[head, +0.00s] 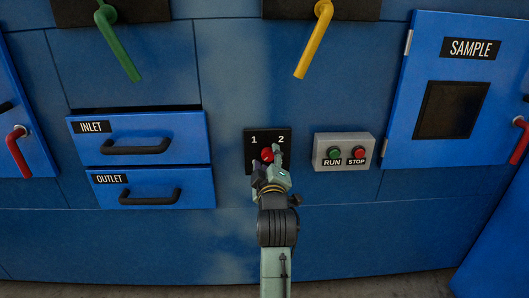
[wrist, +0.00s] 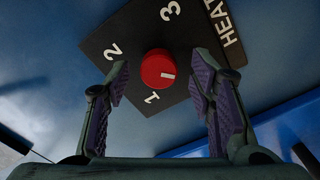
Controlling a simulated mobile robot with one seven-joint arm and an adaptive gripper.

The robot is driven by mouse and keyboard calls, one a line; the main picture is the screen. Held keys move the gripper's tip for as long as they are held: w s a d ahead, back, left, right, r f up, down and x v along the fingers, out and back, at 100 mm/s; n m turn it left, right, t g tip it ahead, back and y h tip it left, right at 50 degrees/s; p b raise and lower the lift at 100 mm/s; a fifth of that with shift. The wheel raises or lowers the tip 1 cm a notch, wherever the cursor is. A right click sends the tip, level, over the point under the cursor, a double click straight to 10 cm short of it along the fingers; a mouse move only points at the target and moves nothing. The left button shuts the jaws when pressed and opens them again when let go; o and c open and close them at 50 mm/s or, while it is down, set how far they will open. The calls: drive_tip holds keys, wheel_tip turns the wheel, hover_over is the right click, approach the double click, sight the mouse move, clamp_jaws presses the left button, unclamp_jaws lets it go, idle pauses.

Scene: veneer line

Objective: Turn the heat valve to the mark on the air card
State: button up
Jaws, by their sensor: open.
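The heat valve is a red round knob (wrist: 158,69) on a black plate (wrist: 188,50) lettered HEAT and numbered 1, 2 and 3. In the wrist view, a short white line on the knob lies right of its centre, on the side away from the numbers. My gripper (wrist: 162,74) is open, with one finger on each side of the knob and a gap on both sides. In the head view the knob (head: 267,154) shows just beyond my gripper (head: 269,162), which hides the plate's lower part. The air card is not seen in either view.
A grey RUN and STOP box (head: 344,151) sits close to the right of the plate. INLET (head: 190,131) and OUTLET (head: 193,190) drawers are on the left. Green (head: 117,45) and yellow (head: 314,42) levers hang above. A SAMPLE door (head: 415,105) is at the right.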

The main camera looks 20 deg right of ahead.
drive_tip(key=shift+w+d, duration=0.15)
drive_tip(key=shift+w, duration=0.25)
drive_tip(key=shift+s, duration=0.1)
drive_tip(key=shift+c, duration=0.4)
drive_tip(key=shift+r, duration=0.1)
drive_tip(key=c, duration=1.1)
